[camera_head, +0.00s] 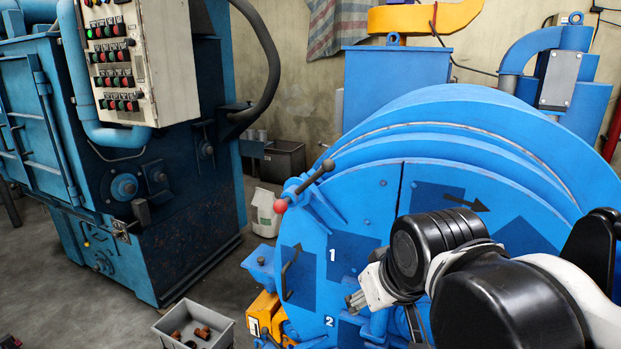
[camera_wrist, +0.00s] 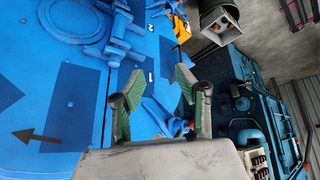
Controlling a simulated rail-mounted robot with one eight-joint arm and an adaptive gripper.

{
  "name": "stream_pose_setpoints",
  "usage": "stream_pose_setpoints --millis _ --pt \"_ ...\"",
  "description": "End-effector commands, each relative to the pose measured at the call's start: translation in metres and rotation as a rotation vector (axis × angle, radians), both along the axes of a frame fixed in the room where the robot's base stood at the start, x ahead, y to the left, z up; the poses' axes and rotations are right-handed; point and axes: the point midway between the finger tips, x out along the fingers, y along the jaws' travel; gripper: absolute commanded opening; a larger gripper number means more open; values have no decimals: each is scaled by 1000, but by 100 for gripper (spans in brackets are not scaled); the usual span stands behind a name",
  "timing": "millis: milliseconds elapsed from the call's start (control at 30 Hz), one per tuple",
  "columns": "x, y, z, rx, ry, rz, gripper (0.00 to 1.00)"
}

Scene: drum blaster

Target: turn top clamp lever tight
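The top clamp lever (camera_head: 305,185) is a dark bar with a red ball at its lower left end, on a blue clamp at the upper left rim of the round blue drum door (camera_head: 310,250). In the wrist view the red ball (camera_wrist: 191,126) shows low, close to the right finger, with part of the blue clamp (camera_wrist: 157,113) between the fingers. The rest of the lever is hidden there. My gripper (camera_wrist: 158,82) is open with green-padded fingers and holds nothing. In the head view my gripper (camera_head: 357,298) is before the door, below and right of the lever, apart from it.
A blue cabinet (camera_head: 150,220) with a button panel (camera_head: 118,60) stands left. A grey bin with brown pieces (camera_head: 194,328) is on the floor in front. An orange part (camera_head: 264,314) sits below the door's left edge. The floor between cabinet and drum is mostly free.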

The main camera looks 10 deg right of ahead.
Motion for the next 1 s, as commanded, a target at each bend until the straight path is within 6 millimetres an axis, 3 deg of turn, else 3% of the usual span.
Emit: stream_pose_setpoints --millis 33,100,400,700,1000 --pt "14 1 22 -20 18 31 32" --pt "32 1 43 -51 44 79 32" --pt "108 5 120 -170 159 286 32" --pt "188 11 178 -267 272 504 32" --pt "266 18 214 -344 379 725 32"
